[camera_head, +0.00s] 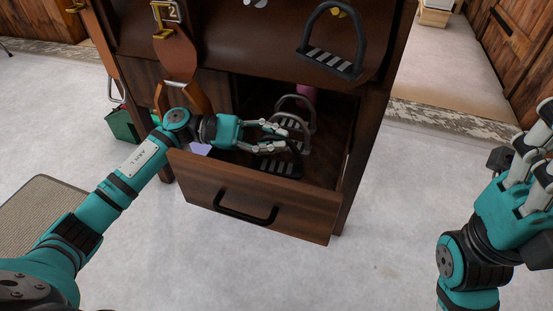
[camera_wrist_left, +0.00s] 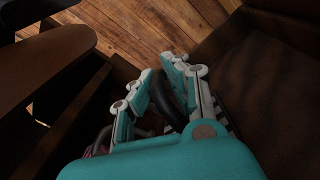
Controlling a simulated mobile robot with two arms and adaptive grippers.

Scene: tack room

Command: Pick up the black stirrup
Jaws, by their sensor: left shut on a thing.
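My left gripper (camera_head: 284,139) reaches into the open wooden drawer (camera_head: 300,205) from the left. It is shut on a black stirrup (camera_head: 279,167), whose striped tread shows below the fingers. In the left wrist view the dark arch of the stirrup (camera_wrist_left: 164,96) passes between the two fingers (camera_wrist_left: 158,90). At least one more stirrup (camera_head: 309,112), with a greyish arch, is just behind it in the drawer. My right gripper (camera_head: 528,165) is at the right edge, far from the drawer and partly cut off; its opening is unclear.
Another dark stirrup (camera_head: 358,40) is on the cabinet front above the drawer. Brown leather straps (camera_head: 176,58) hang at the left. A pink item (camera_head: 306,93) is at the drawer's back. A green box (camera_head: 121,125) stands left of the cabinet. The floor at right is clear.

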